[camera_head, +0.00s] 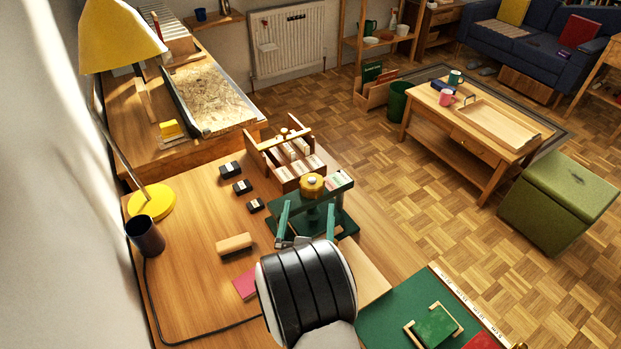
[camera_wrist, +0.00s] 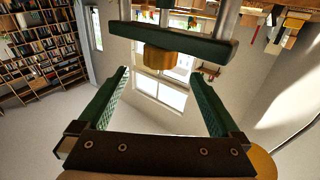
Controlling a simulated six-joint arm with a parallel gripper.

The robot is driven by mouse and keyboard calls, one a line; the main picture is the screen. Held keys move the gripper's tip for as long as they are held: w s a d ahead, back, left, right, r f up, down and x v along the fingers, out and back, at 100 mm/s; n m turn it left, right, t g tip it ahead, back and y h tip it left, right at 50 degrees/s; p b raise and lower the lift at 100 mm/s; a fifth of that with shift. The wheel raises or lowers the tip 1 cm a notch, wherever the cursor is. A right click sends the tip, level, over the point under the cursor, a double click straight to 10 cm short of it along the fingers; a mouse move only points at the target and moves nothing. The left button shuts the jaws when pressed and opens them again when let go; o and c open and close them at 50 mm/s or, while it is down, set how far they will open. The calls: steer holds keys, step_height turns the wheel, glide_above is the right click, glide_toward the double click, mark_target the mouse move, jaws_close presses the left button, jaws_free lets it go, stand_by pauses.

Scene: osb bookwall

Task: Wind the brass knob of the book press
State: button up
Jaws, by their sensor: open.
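The brass knob (camera_head: 312,184) sits on top of the dark green book press (camera_head: 341,222), which stands near the right edge of the wooden desk. My gripper (camera_head: 307,215) is open on the near side of the press, its two green fingers spread apart and pointing at it. In the wrist view the knob (camera_wrist: 168,60) shows against the press's green crossbar (camera_wrist: 190,44). It lies ahead of the gap between my fingertips (camera_wrist: 160,74), and neither finger touches it there. The lower press is partly hidden by my gripper and wrist in the head view.
A wooden box (camera_head: 283,172) with sorted cards stands just behind the press. Several small black boxes (camera_head: 243,187) lie to its left. A wooden block (camera_head: 234,244) and a pink book (camera_head: 245,284) lie nearer. A yellow lamp (camera_head: 152,203) stands at the left.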

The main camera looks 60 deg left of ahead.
mark_target(316, 175)
steer(key=x, duration=1.1)
steer(key=shift+w+a, duration=0.15)
steer(key=c, duration=1.4)
steer(key=m+t+h, duration=0.2)
steer(key=t, duration=0.1)
steer(key=shift+w+m+h, duration=0.2)
steer(key=shift+m+h, duration=0.1)
steer(key=shift+h, duration=0.1)
steer(key=shift+d+m+t+h, duration=0.25)
steer(key=shift+m+t+h, duration=0.05)
steer(key=shift+h, duration=0.1)
steer(key=o, duration=1.4)
